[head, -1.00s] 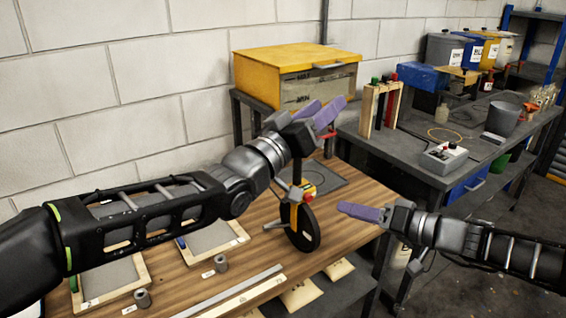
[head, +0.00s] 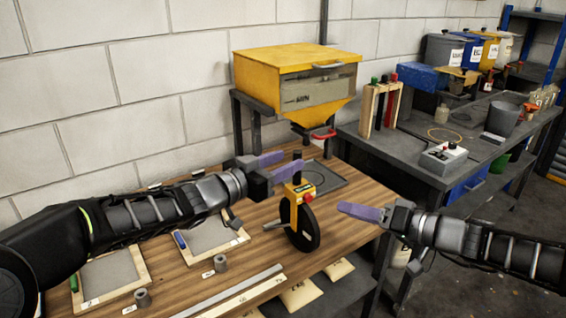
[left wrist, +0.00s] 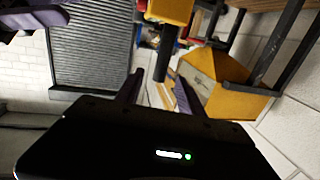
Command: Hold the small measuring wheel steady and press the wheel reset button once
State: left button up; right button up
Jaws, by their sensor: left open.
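The small measuring wheel stands on the wooden bench, with a black disc (head: 304,230), a yellow body (head: 289,211) and an upright black handle (head: 297,156). The red button (head: 308,197) is on the right side of its body and is uncovered. My left gripper (head: 291,162) is open at handle height, its purple fingers pointing right. In the left wrist view the black handle (left wrist: 163,66) appears between the spread fingers; contact is not visible. My right gripper (head: 342,207) points left, to the right of the wheel and apart from it; its finger opening is unclear.
A yellow hopper (head: 290,66) with a red handle stands behind the wheel. Framed grey panels (head: 212,234) and small grey cylinders (head: 221,264) lie at the left of the bench. A metal strip (head: 230,290) lies in front. A dark side table (head: 400,149) stands at right.

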pick_arm(q)
jog(key=x, duration=0.7)
jog(key=shift+w+d, duration=0.3)
jog(key=shift+c, duration=0.3)
grip_shut()
dwell(0.9)
pick_arm(e)
grip_shut()
dwell(1.5)
